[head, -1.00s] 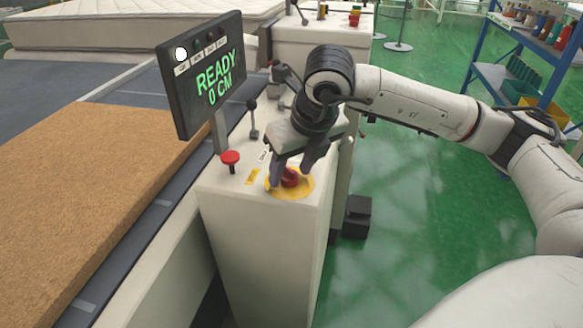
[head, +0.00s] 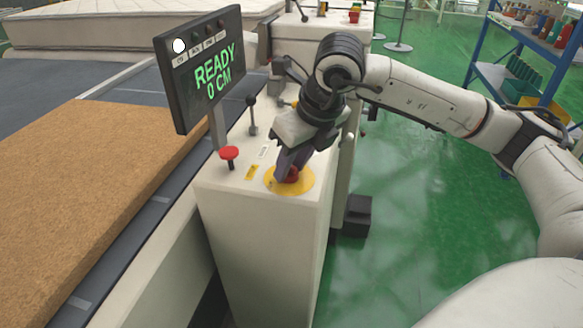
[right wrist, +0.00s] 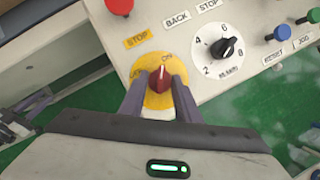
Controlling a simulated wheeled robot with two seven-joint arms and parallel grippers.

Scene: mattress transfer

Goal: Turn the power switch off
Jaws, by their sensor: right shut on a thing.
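The power switch (head: 293,175) is a red knob on a round yellow plate at the front of the white console's top. In the right wrist view the knob (right wrist: 160,82) has a pale pointer line directed up, close to the "ON" label; "OFF" is printed at the left of the plate. My right gripper (head: 287,171) comes down over the knob from above and is shut on it, with one dark finger on each side, as the right wrist view also shows (right wrist: 160,88). My left gripper is not in view.
A red push button (head: 229,153) and a black lever (head: 252,115) stand on the console (head: 250,200) near the knob. A display (head: 205,70) reads "READY 0 CM". A tan slab (head: 100,175) lies at left. A blue shelf (head: 490,70) stands at back right.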

